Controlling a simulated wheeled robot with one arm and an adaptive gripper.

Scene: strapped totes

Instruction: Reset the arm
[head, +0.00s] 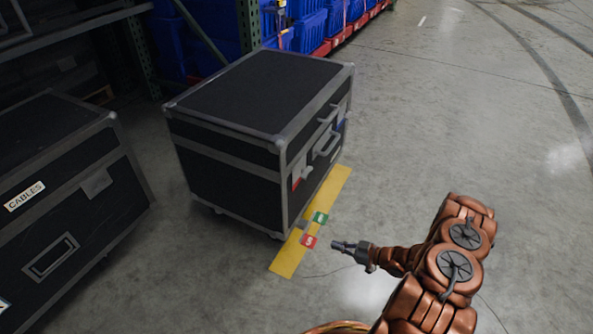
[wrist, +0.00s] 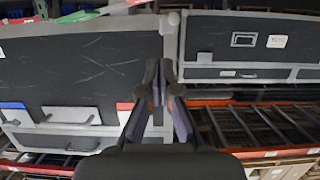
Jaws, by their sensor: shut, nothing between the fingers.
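My copper-coloured arm reaches in from the lower right of the head view. My gripper (head: 338,245) is at its end, empty, over the floor to the right of the yellow strip and apart from the black case (head: 225,165). In the wrist view the two dark fingers of my gripper (wrist: 161,92) are close together with nothing held. The black case with grey edges also fills the left of the wrist view (wrist: 75,65).
A second black case (head: 70,200) labelled CABLES stands at left. A yellow floor strip (head: 287,259) bears a red tag (head: 309,241) and a green tag (head: 320,217). Blue totes (head: 308,28) stand on a rack behind. The floor at right is clear.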

